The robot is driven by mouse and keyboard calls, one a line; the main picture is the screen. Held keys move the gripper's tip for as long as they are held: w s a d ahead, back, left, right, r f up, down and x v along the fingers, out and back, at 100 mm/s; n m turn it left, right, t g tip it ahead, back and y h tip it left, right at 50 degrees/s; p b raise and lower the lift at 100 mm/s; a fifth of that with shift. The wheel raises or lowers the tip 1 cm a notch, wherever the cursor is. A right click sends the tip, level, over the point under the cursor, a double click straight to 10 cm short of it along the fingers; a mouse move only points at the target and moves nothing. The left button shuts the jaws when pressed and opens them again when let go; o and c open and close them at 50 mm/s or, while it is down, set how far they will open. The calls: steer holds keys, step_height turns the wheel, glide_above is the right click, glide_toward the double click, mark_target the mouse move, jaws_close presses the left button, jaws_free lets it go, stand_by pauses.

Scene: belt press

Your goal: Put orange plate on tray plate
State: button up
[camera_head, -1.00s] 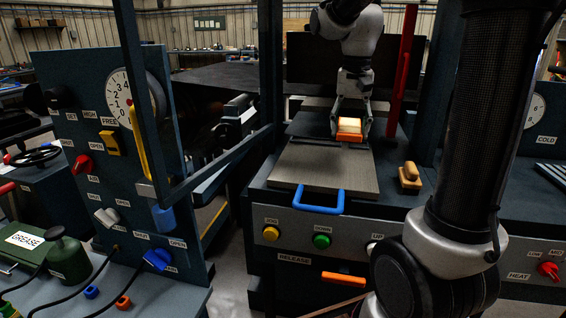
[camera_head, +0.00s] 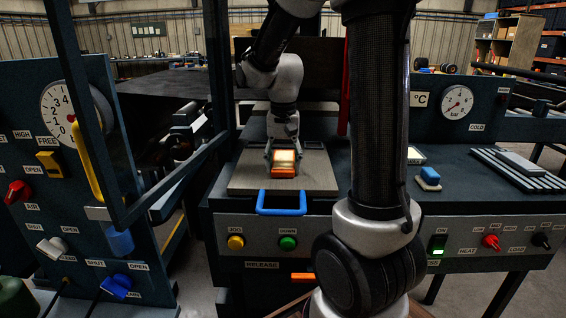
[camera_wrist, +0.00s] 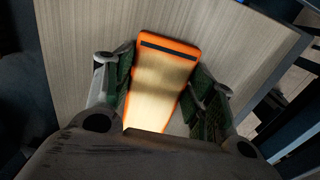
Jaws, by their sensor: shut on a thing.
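The orange plate (camera_head: 284,170) is a small block with an orange rim and a pale, glowing top. My gripper (camera_head: 284,158) is shut on it, one finger on each side. In the wrist view the orange plate (camera_wrist: 163,75) lies between the two green-padded fingers, its dark-striped end pointing away. The tray plate (camera_head: 240,183) is a flat, grey-brown sheet with a blue handle (camera_head: 281,209) at its front. The orange plate is over the middle of the tray plate, which fills the wrist view's background (camera_wrist: 75,45). I cannot tell whether the two touch.
A control panel (camera_head: 60,180) with a dial and yellow lever stands left. A dark press post (camera_head: 218,70) rises left of the tray. A blue-topped block (camera_head: 428,178) and a ribbed dark plate (camera_head: 520,168) lie on the right bench. Buttons line the front below the tray.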

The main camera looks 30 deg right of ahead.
mark_target(283, 165)
steer(key=shift+f, duration=0.15)
steer(key=o, duration=1.4)
step_height(283, 165, up, 12)
steer(key=s+a+f+n+t, duration=0.1)
steer(key=s+n+t, duration=0.1)
steer(key=s, duration=0.7)
steer(key=s+a+f+n+t, duration=0.1)
steer(key=s+n, duration=0.3)
steer(key=s, duration=0.4)
steer(key=shift+s+a+f+n+t, duration=0.2)
steer(key=shift+s+f+n+t, duration=0.25)
steer(key=shift+t, duration=0.25)
steer(key=shift+w, duration=0.1)
